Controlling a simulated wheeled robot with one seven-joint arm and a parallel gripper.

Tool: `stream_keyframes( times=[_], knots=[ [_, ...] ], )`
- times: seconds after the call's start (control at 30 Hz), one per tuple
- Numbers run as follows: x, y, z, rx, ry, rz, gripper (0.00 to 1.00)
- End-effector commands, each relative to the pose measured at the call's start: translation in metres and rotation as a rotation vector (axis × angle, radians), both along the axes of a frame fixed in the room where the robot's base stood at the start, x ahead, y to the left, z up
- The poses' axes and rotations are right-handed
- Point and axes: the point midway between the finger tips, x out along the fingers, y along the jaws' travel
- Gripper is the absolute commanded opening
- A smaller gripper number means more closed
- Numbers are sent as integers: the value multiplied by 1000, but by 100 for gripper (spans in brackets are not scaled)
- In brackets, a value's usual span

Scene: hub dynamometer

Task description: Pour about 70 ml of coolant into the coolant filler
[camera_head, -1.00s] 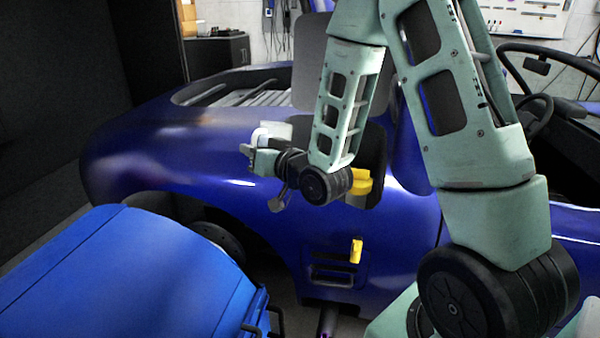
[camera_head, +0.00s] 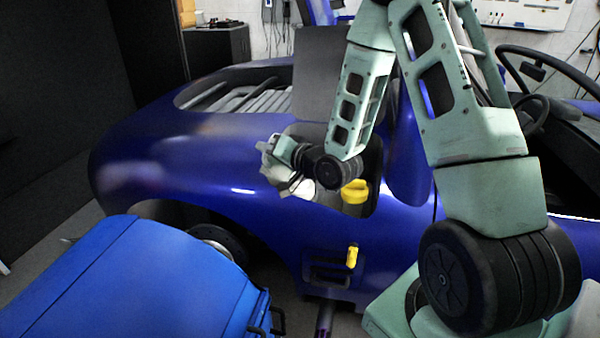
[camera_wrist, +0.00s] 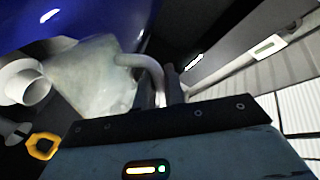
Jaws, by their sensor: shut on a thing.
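My gripper (camera_head: 272,156) is shut on a pale, translucent jug (camera_head: 290,182) in front of the dark recess in the blue car's side. In the wrist view the jug (camera_wrist: 88,78) is tilted, and its grey bent handle (camera_wrist: 148,68) runs between the dark jaws. A white round neck (camera_wrist: 26,82) with an open mouth shows close beside the jug; it may be the coolant filler. I cannot tell whether the jug touches it or whether liquid flows. The coolant level is not readable.
A yellow cap (camera_head: 355,192) sits at the recess, just right of my wrist. A yellow handle (camera_head: 352,256) is lower on the car body (camera_head: 200,150). A grey raised panel (camera_head: 318,75) stands behind. A blue cabinet (camera_head: 120,280) fills the front left.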

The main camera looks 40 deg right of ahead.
Motion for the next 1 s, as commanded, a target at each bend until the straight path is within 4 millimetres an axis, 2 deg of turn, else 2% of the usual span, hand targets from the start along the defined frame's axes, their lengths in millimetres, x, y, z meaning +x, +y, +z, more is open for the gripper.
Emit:
stream_keyframes(
  times=[1.0],
  knots=[
    [3, -8, 5, 126, 43, -1, 0]
  ],
)
